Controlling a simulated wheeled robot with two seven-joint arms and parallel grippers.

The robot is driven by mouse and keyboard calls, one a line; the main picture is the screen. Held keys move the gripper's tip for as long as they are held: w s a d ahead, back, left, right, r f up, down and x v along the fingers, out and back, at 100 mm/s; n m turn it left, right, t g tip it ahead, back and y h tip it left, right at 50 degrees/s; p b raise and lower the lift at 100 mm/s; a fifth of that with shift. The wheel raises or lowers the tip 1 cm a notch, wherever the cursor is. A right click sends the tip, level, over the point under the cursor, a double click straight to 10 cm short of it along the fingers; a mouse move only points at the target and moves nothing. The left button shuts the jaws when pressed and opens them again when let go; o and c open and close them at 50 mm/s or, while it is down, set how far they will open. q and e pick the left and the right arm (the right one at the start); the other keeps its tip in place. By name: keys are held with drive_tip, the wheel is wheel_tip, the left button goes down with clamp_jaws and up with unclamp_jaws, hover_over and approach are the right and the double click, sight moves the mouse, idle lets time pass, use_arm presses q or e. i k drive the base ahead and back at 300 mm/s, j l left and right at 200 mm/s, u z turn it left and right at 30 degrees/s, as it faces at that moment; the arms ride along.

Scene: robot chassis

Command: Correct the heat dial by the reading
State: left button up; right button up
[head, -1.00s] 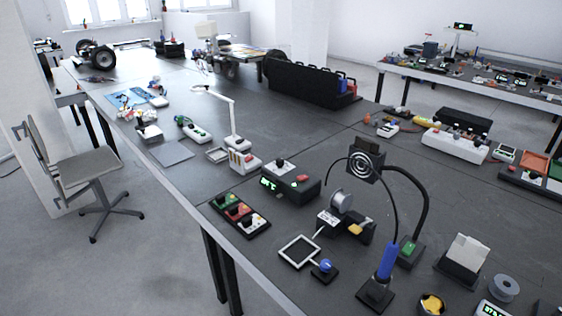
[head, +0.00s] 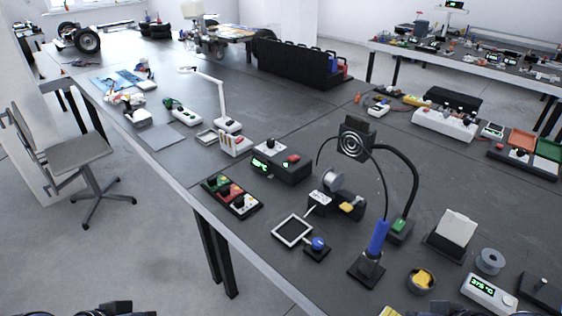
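A black box (head: 285,165) with a lit green temperature reading (head: 261,163) on its front stands near the table's left edge. On its top are a dark dial knob (head: 270,143) on a pale plate and a red button (head: 293,158). The reading's digits and the dial's setting are too small to read surely. A pale meter (head: 489,293) at the lower right shows a green reading that looks like 375 °C. A blue-handled soldering iron (head: 378,237) stands upright in a black stand. Only dark slivers of my arms show at the bottom edge; no gripper fingers are visible.
A fume fan (head: 355,142) on a bent black neck stands right of the box. A solder spool holder (head: 335,200), a square frame (head: 292,231) and a switch panel (head: 232,197) lie around it. A white lamp (head: 222,100) stands farther back. The table's middle is fairly clear.

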sight(270, 142)
drive_tip(key=i+j, duration=0.25)
drive_tip(key=j, duration=0.15)
drive_tip(key=i+j, duration=0.2)
drive_tip(key=j, duration=0.2)
drive_tip(key=i+j, duration=0.25)
drive_tip(key=j, duration=0.15)
drive_tip(key=z, duration=0.05)
